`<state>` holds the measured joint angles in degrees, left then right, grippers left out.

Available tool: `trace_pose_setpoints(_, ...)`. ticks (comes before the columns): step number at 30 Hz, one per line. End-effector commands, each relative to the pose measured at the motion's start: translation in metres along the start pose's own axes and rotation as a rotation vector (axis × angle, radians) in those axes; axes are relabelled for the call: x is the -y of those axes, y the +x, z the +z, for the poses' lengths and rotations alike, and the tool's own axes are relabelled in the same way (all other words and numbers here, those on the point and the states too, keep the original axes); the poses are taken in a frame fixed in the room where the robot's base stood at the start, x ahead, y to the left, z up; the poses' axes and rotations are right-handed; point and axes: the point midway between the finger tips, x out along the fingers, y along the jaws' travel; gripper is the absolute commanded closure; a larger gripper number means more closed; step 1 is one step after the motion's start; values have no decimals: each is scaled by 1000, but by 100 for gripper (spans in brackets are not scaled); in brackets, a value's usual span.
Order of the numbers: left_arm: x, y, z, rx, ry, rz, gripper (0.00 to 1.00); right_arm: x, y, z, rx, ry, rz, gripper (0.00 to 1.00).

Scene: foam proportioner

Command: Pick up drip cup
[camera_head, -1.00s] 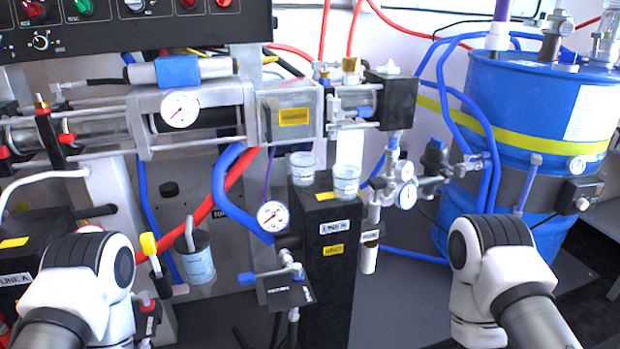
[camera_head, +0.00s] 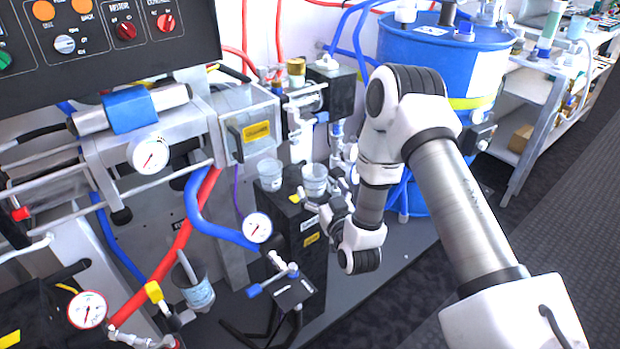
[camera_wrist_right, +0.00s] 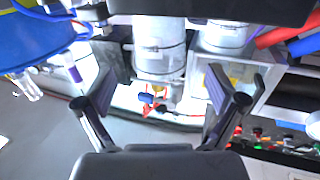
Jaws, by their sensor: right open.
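Two clear, grey-banded cups stand side by side on top of a black stand (camera_head: 315,255) in the head view: a left cup (camera_head: 270,174) and a right cup (camera_head: 315,180). Which one is the drip cup I cannot tell. My right gripper (camera_head: 318,198) is close to the right cup. In the right wrist view my right gripper (camera_wrist_right: 162,95) is open, with nothing between its fingers. The right cup (camera_wrist_right: 160,50) is ahead of the fingers, and the left cup (camera_wrist_right: 222,35) is beside it. My left gripper is out of view.
A round gauge (camera_head: 257,228) and blue hose are left of the stand. A cup with a stick (camera_head: 198,292) hangs lower left. Valves and a clear cylinder (camera_head: 300,100) are behind the cups. A blue drum (camera_head: 445,60) stands behind my right arm.

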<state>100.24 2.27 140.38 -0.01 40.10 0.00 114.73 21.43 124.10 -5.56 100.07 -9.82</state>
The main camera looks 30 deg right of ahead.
Motion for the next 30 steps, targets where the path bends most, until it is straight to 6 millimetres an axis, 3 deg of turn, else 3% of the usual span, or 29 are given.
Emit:
trace_pose_setpoints(9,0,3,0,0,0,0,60,1,51,1,-1,0,0,6)
trace_pose_setpoints(16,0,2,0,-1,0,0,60,1,54,2,2,0,0,6)
trace_pose_setpoints(17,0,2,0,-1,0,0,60,1,54,2,2,0,0,13)
trace_pose_setpoints(21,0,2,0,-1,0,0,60,1,54,2,1,0,0,62)
trace_pose_setpoints(30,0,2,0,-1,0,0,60,1,54,2,2,0,0,66)
